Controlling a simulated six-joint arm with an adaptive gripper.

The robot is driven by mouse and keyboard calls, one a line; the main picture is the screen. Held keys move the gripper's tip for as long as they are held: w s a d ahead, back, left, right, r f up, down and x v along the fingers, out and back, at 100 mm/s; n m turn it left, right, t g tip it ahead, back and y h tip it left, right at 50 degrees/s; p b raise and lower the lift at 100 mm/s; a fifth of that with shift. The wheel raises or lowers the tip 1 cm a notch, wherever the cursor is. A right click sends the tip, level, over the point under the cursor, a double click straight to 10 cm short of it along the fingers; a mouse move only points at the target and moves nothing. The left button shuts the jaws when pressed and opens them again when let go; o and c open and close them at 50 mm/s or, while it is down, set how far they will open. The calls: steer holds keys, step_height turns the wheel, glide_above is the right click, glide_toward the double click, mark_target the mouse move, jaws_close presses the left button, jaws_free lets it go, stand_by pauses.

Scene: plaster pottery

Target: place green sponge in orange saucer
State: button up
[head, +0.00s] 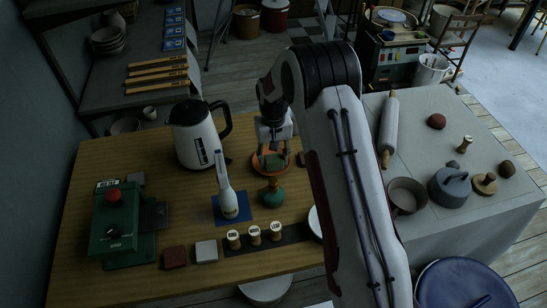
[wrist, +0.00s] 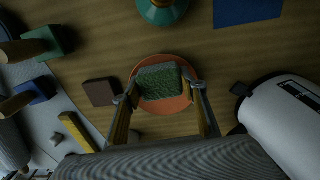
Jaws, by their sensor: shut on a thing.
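The green sponge (wrist: 160,82) shows in the wrist view between the two fingers of my gripper (wrist: 160,88), which is shut on it. Behind the sponge in that view is the round orange saucer (wrist: 160,59), with its rim showing around the sponge. I cannot tell whether the sponge touches the saucer. In the head view my gripper (head: 273,148) is over the saucer (head: 261,164), and its fingers hide most of the sponge.
A teal-green pot (head: 271,193) stands just in front of the saucer. A white kettle (head: 197,135) is to the left, near a white bottle (head: 228,190) on a blue mat. A grey table (head: 450,180) is to the right.

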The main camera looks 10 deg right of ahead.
mark_target(273, 158)
steer(key=shift+f, duration=0.1)
steer(key=o, duration=0.9)
steer(key=shift+c, duration=0.2)
step_height(273, 158, up, 8)
steer(key=shift+f, duration=0.15)
steer(key=shift+r, duration=0.4)
